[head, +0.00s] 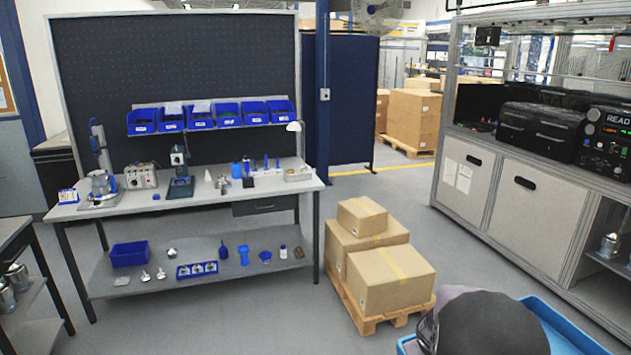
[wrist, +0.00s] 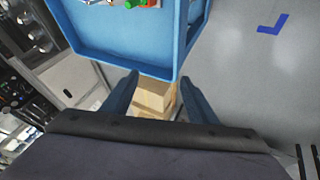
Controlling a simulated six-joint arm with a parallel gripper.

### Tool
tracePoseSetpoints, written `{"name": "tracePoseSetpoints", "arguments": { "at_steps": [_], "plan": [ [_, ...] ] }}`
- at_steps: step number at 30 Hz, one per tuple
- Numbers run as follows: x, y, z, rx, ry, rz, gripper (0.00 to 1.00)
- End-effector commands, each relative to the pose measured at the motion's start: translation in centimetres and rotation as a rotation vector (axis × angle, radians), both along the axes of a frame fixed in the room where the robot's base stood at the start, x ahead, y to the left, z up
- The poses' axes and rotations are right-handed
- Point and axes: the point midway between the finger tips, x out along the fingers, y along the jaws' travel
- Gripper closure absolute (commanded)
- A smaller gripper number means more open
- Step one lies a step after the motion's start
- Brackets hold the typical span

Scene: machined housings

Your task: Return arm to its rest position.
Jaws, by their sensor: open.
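My gripper (wrist: 160,77) shows in the wrist view with its two dark blue-grey fingers spread apart. Nothing is held between them; the floor-level cardboard boxes (wrist: 153,96) show through the gap, farther off. A blue tray (wrist: 118,52) lies beyond the fingertips at the top of the wrist view, with small green, red and metal items inside, partly cut off. In the head view, a dark rounded part of my arm covers part of the blue tray (head: 568,327) at the lower right. The fingers cannot be made out in that view.
A workbench (head: 95,208) with tools and blue bins (head: 228,115) stands at the left. Cardboard boxes (head: 392,280) sit on a pallet (head: 372,322) in the middle. A grey cabinet (head: 530,205) with equipment stands at the right. The floor between bench and cabinet is otherwise open.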

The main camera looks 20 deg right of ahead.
Motion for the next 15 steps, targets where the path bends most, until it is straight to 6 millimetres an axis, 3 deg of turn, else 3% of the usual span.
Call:
{"name": "tracePoseSetpoints", "arguments": {
  "at_steps": [1, 5, 9, 12, 15],
  "plan": [
    [-0.3, 3.4, 0.0, 0.025, 0.026, 0.008, 0.47],
    [-3.0, 11.5, -0.6, 0.118, 0.119, 0.011, 0.47],
    [-7.1, 19.3, -1.4, 0.232, 0.230, 0.039, 0.47],
    [-9.9, 23.5, -1.8, 0.305, 0.299, 0.065, 0.47],
    [-12.2, 26.6, -2.0, 0.362, 0.352, 0.088, 0.47]
  ]
}}
